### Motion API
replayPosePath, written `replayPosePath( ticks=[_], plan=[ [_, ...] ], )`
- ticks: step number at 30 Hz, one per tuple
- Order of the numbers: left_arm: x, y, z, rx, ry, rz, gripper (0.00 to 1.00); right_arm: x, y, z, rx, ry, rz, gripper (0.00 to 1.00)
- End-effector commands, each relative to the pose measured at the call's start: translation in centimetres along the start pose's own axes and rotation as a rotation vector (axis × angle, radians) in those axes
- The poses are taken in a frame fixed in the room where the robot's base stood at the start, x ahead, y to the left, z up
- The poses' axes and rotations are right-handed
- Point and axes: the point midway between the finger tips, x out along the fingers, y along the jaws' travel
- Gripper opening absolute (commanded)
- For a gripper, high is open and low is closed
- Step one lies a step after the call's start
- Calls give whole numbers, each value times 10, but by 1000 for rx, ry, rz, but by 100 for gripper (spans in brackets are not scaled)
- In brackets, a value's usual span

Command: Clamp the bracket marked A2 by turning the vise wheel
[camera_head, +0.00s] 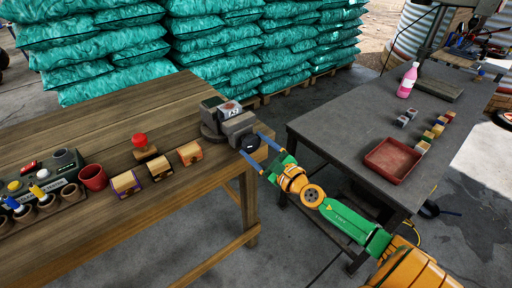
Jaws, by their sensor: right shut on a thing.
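The grey vise (238,125) stands at the right end of the wooden table. A block with a white and red marking (229,107), which looks like the bracket marked A2, sits between its jaws; the small lettering is hard to read, and I cannot tell if the jaws press on it. The dark vise wheel (250,144) faces the table's right edge. My right gripper (251,145) reaches in from the lower right with its blue fingers on either side of the wheel, shut on it. My left gripper is not in view.
The wooden table (110,120) carries several small boxes (158,166), a red knob (139,140), a red cup (93,177) and a rack of pots at left. A grey table (340,125) at right holds a red tray (392,160), a pink bottle (408,80) and several small blocks.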

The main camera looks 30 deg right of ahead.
Motion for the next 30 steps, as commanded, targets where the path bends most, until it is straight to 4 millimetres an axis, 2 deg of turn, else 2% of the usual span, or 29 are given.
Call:
replayPosePath(
  ticks=[3, 5, 8, 12, 15, 16, 19, 25, 26, 28, 30],
  plan=[
    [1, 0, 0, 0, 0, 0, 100, 0, 0, -1, 55, 1, -1, 1],
    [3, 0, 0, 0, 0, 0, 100, 0, 1, -1, 276, 0, -2, 0],
    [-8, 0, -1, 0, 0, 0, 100, 0, -2, 4, 892, -1, -4, 1],
    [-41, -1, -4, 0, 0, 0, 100, 0, -6, 10, 1764, 1, -5, 0],
    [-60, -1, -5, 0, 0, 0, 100, 0, -5, 9, 2294, 1, -5, 0],
    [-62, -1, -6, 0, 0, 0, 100, 0, -4, 7, 2408, 2, -6, 0],
    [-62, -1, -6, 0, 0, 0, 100, 0, -1, 2, 2608, 1, -3, 0],
    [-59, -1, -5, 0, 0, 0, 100, 0, 0, -1, 2626, 1, -2, 0],
    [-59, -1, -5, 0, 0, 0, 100, 0, 1, -1, 2626, 1, -2, 79],
    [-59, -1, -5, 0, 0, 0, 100, 0, 1, -1, 2624, 1, -2, 98],
    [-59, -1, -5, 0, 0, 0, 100, 0, 0, -1, 2623, 1, -2, 100]
  ],
)
